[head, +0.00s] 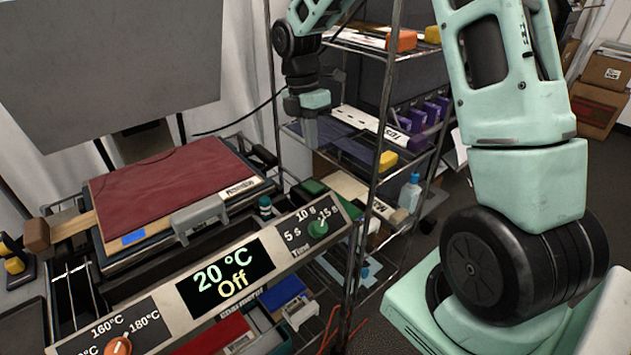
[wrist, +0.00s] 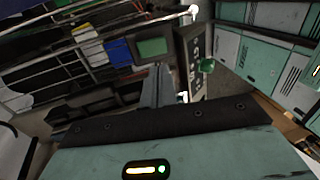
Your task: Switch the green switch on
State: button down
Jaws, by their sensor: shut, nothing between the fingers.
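The green switch (head: 312,187) is a dark green rectangular piece at the back right end of the heat press's control panel. It also shows in the wrist view as a green rectangle (wrist: 152,47) in a dark frame. Whether it is pressed cannot be told. The panel's display (head: 225,277) reads 20 °C and Off. My gripper (head: 310,143) is shut and empty, pointing down, above the switch in the head picture and apart from it. In the wrist view its closed fingers (wrist: 158,84) point towards the switch, just below it in the picture.
A green time knob (head: 318,228) sits on the panel close to the switch; an orange temperature knob (head: 118,346) is at the other end. The press bed (head: 165,190) carries a dark red cloth. A metal shelf rack (head: 388,95) stands right of the gripper.

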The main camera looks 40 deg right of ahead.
aim_at(316, 186)
dwell(0.3)
jog(key=f, duration=0.3)
jog(key=s+f, duration=0.1)
jog(key=f, duration=0.2)
jog(key=s+f+p, duration=0.1)
jog(key=f, duration=0.2)
jog(key=shift+f, duration=0.4)
jog(key=shift+s+f+t+b, duration=0.2)
jog(key=shift+f+t+b, duration=0.1)
jog(key=shift+t, duration=0.1)
jog(key=shift+w, duration=0.15)
jog(key=shift+w+r+p, duration=0.2)
jog(key=shift+w+p, duration=0.15)
jog(key=shift+p, duration=0.05)
jog(key=shift+w, duration=0.4)
